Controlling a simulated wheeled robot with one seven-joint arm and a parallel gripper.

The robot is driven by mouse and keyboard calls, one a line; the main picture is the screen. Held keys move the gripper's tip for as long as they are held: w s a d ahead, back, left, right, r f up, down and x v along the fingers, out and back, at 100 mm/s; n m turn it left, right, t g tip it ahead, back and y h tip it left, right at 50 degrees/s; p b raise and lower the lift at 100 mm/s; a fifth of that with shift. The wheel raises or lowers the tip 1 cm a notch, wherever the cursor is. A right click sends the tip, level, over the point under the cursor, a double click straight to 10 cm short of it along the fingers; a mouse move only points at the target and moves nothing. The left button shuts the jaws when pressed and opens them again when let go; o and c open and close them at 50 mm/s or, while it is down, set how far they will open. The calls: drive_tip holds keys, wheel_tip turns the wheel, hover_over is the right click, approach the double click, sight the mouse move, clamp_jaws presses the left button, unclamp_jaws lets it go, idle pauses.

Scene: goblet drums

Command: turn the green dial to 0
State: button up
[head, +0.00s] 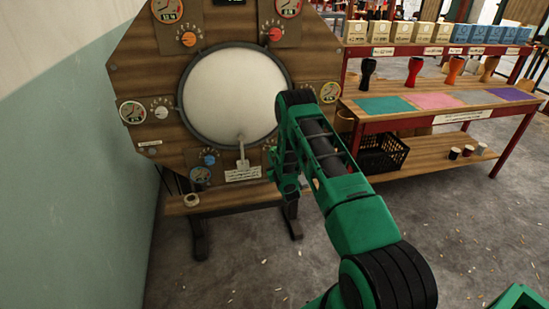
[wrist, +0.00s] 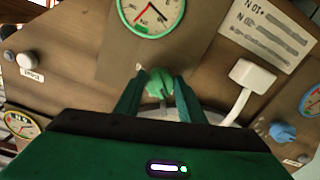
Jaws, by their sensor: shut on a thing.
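The green dial (wrist: 160,84) is on the wooden panel in the wrist view, below a round gauge with a green rim (wrist: 152,14). My gripper (wrist: 158,92) is shut on the green dial, one finger on each side. The gauge has a red hand and a dark hand; its figures are too small to read. In the head view my gripper (head: 283,172) is at the lower right of the panel, and my arm hides the green dial there.
A white lever (wrist: 245,85) and a blue dial (wrist: 282,132) are near my gripper. The octagonal panel (head: 118,73) carries a large white drum skin (head: 230,92) and several other dials and gauges. A red-framed table (head: 440,108) with goblet drums stands at the right.

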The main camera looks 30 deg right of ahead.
drive_tip(key=n, duration=0.5)
drive_tip(key=shift+n, duration=0.3)
drive_tip(key=shift+w+a+r+n, duration=0.1)
drive_tip(key=shift+n, duration=1.5)
drive_tip(key=shift+a, duration=0.1)
drive_tip(key=o, duration=1)
drive_tip(key=shift+d, duration=0.2)
drive_tip(key=v, duration=1.1)
drive_tip(key=shift+w, duration=0.1)
